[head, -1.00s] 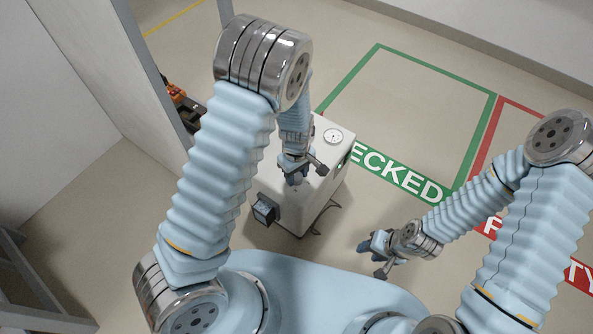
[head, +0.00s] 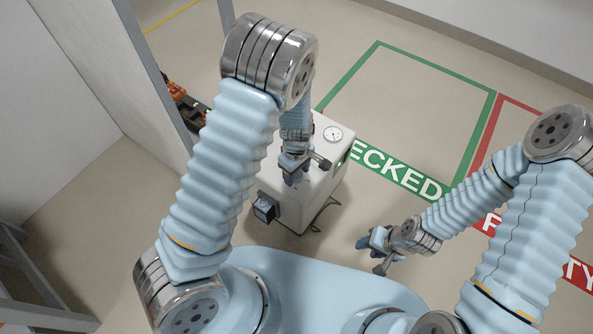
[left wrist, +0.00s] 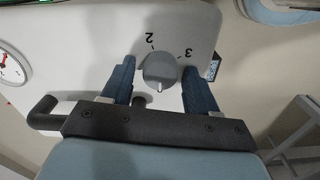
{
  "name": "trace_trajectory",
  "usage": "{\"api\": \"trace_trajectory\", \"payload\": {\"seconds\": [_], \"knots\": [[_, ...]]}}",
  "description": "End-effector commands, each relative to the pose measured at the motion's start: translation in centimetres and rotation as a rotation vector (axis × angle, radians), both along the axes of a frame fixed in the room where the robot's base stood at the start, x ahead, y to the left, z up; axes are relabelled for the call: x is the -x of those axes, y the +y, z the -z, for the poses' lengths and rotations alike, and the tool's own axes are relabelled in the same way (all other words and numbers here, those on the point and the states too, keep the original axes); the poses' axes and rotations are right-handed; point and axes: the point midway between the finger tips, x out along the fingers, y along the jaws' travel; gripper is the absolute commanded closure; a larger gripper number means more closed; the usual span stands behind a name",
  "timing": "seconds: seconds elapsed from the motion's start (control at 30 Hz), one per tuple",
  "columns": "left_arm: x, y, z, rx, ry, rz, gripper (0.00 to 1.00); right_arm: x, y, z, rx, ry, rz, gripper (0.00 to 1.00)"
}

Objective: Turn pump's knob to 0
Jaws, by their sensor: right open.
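The pump is a white box (head: 325,180) on the floor, with a round gauge (head: 333,134) on top. Its round grey knob (left wrist: 160,67) shows in the left wrist view, with the digits 2 and 3 printed beside it and a white mark at its lower edge in the picture. My left gripper (head: 293,180) is over the pump's top; in the left wrist view its blue fingers (left wrist: 160,75) are open, one on each side of the knob, with gaps. The head view hides the knob. My right gripper (head: 369,256) is open and empty, right of the pump.
A dark box (head: 264,208) sits on the pump's near side. A green-outlined floor area (head: 436,68) lies behind right, a red-outlined one (head: 497,125) beside it. A wall panel with a grey post (head: 150,70) stands left, with orange and black equipment (head: 185,105) beyond.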

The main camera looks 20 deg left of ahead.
Motion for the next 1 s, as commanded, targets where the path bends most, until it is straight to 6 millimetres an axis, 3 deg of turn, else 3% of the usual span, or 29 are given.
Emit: {"api": "trace_trajectory", "payload": {"seconds": [0.3, 0.43, 0.8, 1.0], "knots": [[0.0, 0.0, -0.1, 0.0, 0.0, 0.002, 0.33, 0.0, 0.0, 0.0, 0.0, 0.0, 0.0, 0.57], [-0.1, -0.1, -1.2, 0.0, -0.002, 0.003, 0.33, 0.0, 0.0, -0.3, -0.001, 0.0, 0.0, 0.57], [-0.1, -0.1, -9.8, 0.002, -0.003, 0.003, 0.33, 0.2, 0.6, -1.9, -0.009, 0.004, -0.009, 0.57], [0.0, -0.1, -13.0, 0.001, -0.002, 0.002, 0.33, 0.3, 0.8, -2.4, -0.011, 0.005, -0.013, 0.57]]}}
